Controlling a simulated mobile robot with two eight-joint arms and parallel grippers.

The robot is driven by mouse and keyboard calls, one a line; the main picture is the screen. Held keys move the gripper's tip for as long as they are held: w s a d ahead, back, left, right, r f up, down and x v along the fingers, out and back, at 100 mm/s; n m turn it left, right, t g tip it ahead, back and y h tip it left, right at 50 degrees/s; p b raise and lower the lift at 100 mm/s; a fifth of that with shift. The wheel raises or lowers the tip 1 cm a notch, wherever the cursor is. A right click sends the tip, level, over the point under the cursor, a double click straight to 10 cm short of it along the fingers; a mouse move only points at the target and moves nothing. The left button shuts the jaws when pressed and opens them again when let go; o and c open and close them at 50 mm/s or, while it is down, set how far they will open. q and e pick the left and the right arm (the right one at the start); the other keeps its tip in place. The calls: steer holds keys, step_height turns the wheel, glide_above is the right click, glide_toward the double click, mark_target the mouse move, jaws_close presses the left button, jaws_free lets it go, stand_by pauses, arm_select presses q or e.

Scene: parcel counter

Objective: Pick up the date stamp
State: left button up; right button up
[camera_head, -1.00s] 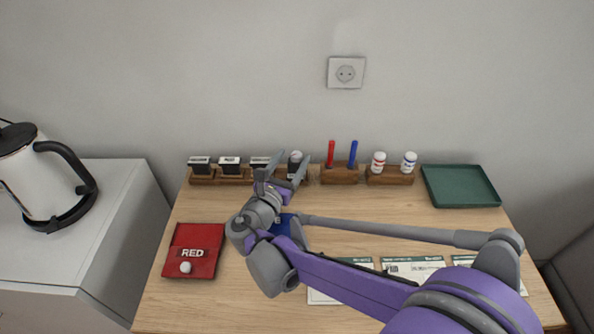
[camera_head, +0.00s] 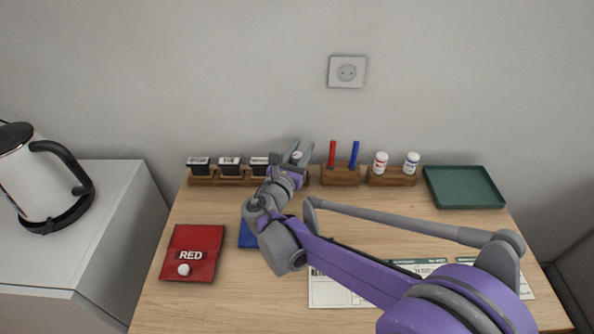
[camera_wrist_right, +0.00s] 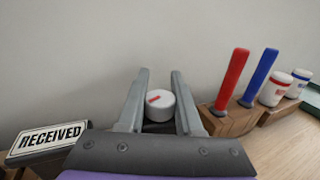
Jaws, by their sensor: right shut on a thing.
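The date stamp (camera_head: 297,156) has a round white knob with a red mark on top, which shows clearly in the right wrist view (camera_wrist_right: 159,102). It is at the right end of the wooden stamp rack (camera_head: 231,181) against the wall. My right gripper (camera_head: 302,146) reaches over it with one finger on each side of the knob; the fingers also show in the right wrist view (camera_wrist_right: 160,74). The gripper is shut on the stamp. The stamp's lower part is hidden by my gripper. My left gripper is not in view.
Left of it in the rack are several black stamps, one labelled RECEIVED (camera_wrist_right: 52,138). Right of it are a red marker (camera_head: 332,153), a blue marker (camera_head: 354,154) and two white bottles (camera_head: 381,162). A red pad (camera_head: 195,240), blue pad (camera_head: 248,235), forms and green tray (camera_head: 464,187) lie around.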

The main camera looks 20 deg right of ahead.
jaws_close()
steer(key=shift+r, duration=0.2)
